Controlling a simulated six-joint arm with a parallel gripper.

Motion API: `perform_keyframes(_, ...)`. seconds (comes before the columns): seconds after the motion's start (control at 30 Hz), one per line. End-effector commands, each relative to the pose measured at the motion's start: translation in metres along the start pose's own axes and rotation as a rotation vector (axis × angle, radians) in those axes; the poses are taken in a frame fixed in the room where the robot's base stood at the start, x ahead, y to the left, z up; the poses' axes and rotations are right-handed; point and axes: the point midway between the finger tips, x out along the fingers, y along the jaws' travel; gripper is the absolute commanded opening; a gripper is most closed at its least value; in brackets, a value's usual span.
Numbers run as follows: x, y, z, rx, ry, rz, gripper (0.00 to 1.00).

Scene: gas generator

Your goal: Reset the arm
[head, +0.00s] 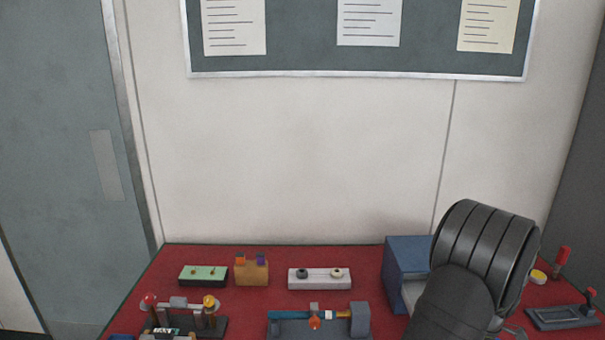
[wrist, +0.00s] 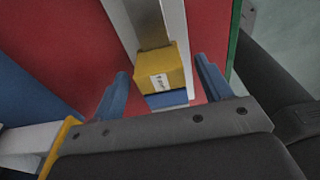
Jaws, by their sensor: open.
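My gripper (wrist: 162,67) shows in the wrist view with its two blue fingers spread apart. A yellow block (wrist: 160,72) with a small white label lies between the fingers in the picture, with visible gaps on both sides. I cannot tell how far below the fingertips it is. The block sits at a grey and white strip (wrist: 172,18) over the red table top. In the head view my dark arm fills the lower right, and the gripper's fingers are hidden or out of frame there.
On the red table (head: 330,257) stand a blue box (head: 407,257) beside my arm, a green block (head: 203,275), an orange-brown block (head: 251,272), a white block (head: 320,279), an apparatus with a blue part (head: 325,315), and a black switch (head: 562,317) at right.

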Motion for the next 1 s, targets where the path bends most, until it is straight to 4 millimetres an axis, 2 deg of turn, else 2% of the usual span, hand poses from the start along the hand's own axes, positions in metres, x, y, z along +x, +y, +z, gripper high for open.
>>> perform_keyframes(0.8, -0.161, 0.000, 0.000, 0.000, -0.004, 0.004, 0.71)
perform_keyframes(1.0, -0.117, -0.001, -0.001, 0.000, 0.003, -0.002, 0.71)
